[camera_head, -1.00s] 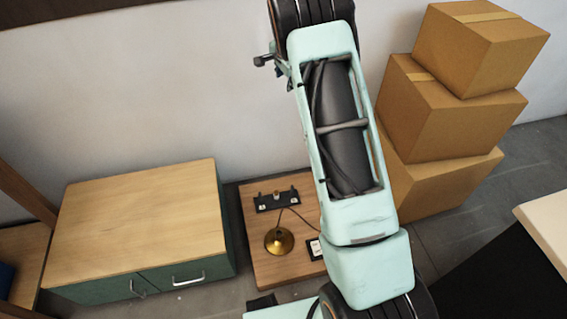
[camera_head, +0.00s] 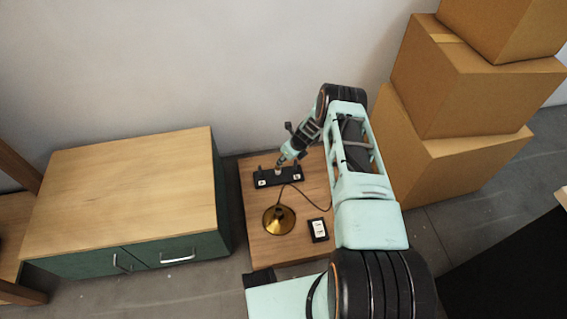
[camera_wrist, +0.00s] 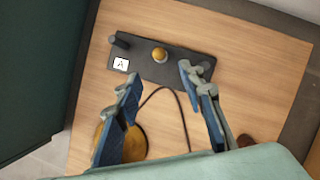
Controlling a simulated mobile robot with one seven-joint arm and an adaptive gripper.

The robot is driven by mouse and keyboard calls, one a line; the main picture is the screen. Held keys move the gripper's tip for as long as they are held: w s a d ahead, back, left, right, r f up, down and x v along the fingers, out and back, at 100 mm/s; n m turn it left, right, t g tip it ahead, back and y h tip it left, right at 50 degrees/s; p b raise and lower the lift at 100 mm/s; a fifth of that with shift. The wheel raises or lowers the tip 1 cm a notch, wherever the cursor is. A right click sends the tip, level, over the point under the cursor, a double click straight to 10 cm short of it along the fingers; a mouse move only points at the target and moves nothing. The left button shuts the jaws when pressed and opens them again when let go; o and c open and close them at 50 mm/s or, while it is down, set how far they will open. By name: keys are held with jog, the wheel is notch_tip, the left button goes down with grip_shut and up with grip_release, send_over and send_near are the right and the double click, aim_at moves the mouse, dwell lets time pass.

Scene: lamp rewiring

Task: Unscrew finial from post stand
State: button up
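The black post stand (camera_wrist: 143,66) lies on the wooden board in the wrist view, with a white label "A" at its left end and a short dark post near each end. The round brass finial (camera_wrist: 160,54) is at the stand's middle. My gripper (camera_wrist: 160,75) is open and empty. Its two blue-padded fingers are apart, with the finial ahead between their tips; no contact shows. In the head view my gripper (camera_head: 283,161) is just above the post stand (camera_head: 265,178). The right finger partly covers the stand's right end in the wrist view.
A brass lamp base (camera_head: 279,218) with a dark cord sits in front of the stand on the wooden board (camera_head: 262,248). A small black labelled item (camera_head: 318,230) lies to its right. A green cabinet (camera_head: 130,215) stands left; stacked cardboard boxes (camera_head: 440,150) stand right.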

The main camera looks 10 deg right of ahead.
aim_at(278, 168)
jog(key=b+x, duration=0.5)
jog(key=x, duration=0.5)
jog(key=shift+f+b, duration=0.15)
jog(key=shift+b, duration=0.15)
jog(key=shift+c, duration=0.4)
grip_shut()
jog(key=shift+o, duration=0.4)
grip_release()
jog(key=shift+a, duration=0.1)
jog(key=m+h, duration=0.1)
jog(key=m, duration=0.3)
jog(key=shift+s+a+h, duration=0.1)
jog(key=shift+a+h, duration=0.15)
jog(key=shift+h, duration=0.15)
jog(key=shift+m+t+h, duration=0.3)
jog(key=shift+m+h, duration=0.4)
jog(key=shift+m, duration=1.3)
jog(key=shift+c, duration=0.6)
